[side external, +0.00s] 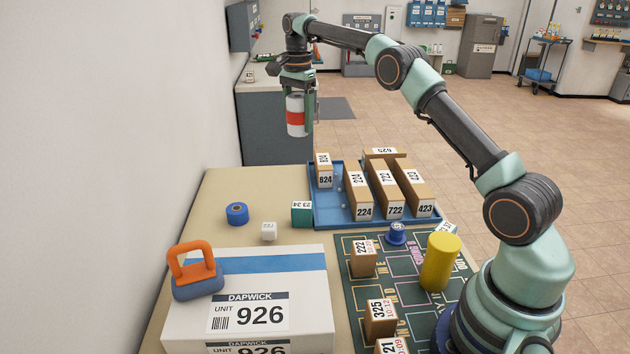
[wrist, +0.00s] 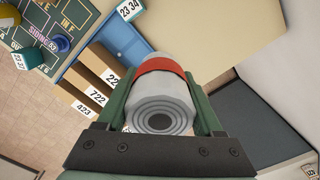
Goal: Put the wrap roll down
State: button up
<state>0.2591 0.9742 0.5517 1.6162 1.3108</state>
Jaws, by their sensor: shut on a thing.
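The wrap roll (side external: 296,116) is a white-grey cylinder with a red band. My gripper (side external: 298,98) is shut on it and holds it upright in the air, above and beyond the far end of the table. In the wrist view the roll (wrist: 160,95) sits between the two green fingers of my gripper (wrist: 165,112), with its ringed end facing the camera. Part of the roll is hidden behind a finger in the side view.
A blue tray (side external: 334,219) holds several labelled boxes. A large white DAPWICK box (side external: 185,320) carries an orange-handled tool (side external: 195,272). A green mat (side external: 357,295) holds small boxes and a yellow cylinder (side external: 440,262). The table's far left (side external: 240,185) is bare.

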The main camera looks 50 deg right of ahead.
notch_tip(320, 180, down, 18)
jog(key=shift+f, duration=0.1)
dwell(0.5)
jog(key=shift+f, duration=0.3)
jog(key=shift+f, duration=0.25)
jog(key=o, duration=1.3)
